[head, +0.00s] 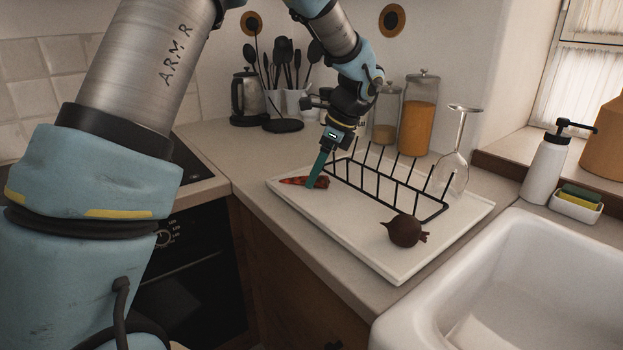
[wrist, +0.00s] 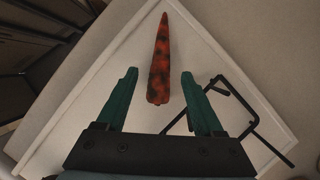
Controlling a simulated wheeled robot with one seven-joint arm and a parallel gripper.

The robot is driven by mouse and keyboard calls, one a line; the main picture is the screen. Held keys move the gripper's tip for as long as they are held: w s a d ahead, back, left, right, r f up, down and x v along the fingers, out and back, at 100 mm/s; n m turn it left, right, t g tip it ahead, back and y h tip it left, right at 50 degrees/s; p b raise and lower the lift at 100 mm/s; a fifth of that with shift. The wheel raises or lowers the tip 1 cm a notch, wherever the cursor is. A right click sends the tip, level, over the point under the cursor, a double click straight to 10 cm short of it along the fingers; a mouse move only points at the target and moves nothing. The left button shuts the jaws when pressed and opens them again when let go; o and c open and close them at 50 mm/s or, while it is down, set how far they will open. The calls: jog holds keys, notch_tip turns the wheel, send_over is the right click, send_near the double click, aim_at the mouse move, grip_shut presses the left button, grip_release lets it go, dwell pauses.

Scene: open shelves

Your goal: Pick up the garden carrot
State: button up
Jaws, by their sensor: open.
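The garden carrot (wrist: 161,60) is orange-red with dark blotches and lies on a white drying tray (head: 350,235). In the head view the carrot (head: 294,181) is at the tray's far left corner, partly covered by my gripper (head: 316,184). In the wrist view my gripper (wrist: 157,78) is open, with one teal finger on each side of the carrot's blunt end. The tapered end points away, beyond the fingertips. Nothing is held. I cannot tell how high the fingertips are above the tray.
A black wire rack (head: 385,185) stands on the tray close to my gripper, also seen in the wrist view (wrist: 236,92). A dark beet (head: 405,231) lies at the front. An upside-down wine glass (head: 456,160) and jars (head: 420,115) stand behind; a sink (head: 530,285) is at right.

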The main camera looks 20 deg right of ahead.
jog(key=shift+a+f, duration=0.15)
jog(key=shift+f, duration=0.2)
grip_shut()
dwell(0.3)
